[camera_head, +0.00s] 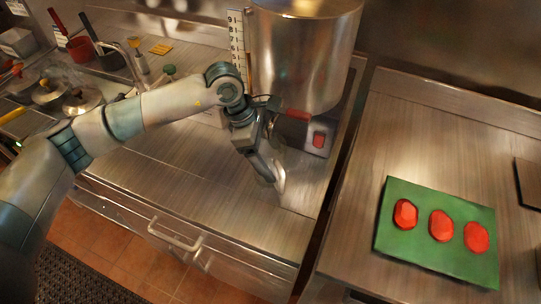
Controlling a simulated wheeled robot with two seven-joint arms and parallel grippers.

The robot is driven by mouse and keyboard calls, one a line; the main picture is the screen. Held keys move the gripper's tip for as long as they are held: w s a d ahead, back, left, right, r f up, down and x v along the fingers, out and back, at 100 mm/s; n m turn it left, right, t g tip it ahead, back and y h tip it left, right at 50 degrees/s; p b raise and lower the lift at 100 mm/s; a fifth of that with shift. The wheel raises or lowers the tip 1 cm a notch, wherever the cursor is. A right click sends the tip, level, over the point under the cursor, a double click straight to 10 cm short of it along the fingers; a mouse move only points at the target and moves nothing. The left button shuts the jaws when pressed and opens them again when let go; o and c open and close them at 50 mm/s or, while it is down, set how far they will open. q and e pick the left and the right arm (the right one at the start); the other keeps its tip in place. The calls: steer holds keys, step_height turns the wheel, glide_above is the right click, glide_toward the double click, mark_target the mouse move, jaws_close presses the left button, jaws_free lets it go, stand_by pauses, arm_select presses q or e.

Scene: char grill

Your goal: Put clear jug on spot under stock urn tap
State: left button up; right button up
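The stock urn (305,50) is a large steel cylinder at the top centre, with a scale strip on its left side. A red tap handle (291,115) shows low on its front. My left gripper (272,178) points down just below and left of the tap, over the steel counter. Pale, see-through shapes around its fingers may be the clear jug, but I cannot make out its outline or whether it is held. The spot under the tap is not clearly distinguishable here. My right gripper is out of view.
A red switch (319,140) sits on the urn's base. A green board (436,265) with red pieces lies on the right counter, beyond a gap. Pans (82,101) and a red pot (81,48) stand at the left. The counter's front middle is clear.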

arm_select(q)
steer(key=b+v, duration=0.5)
steer(key=v, duration=0.6)
steer(key=shift+a+r, duration=0.15)
steer(key=shift+r, duration=0.15)
stand_by(0.7)
stand_by(0.3)
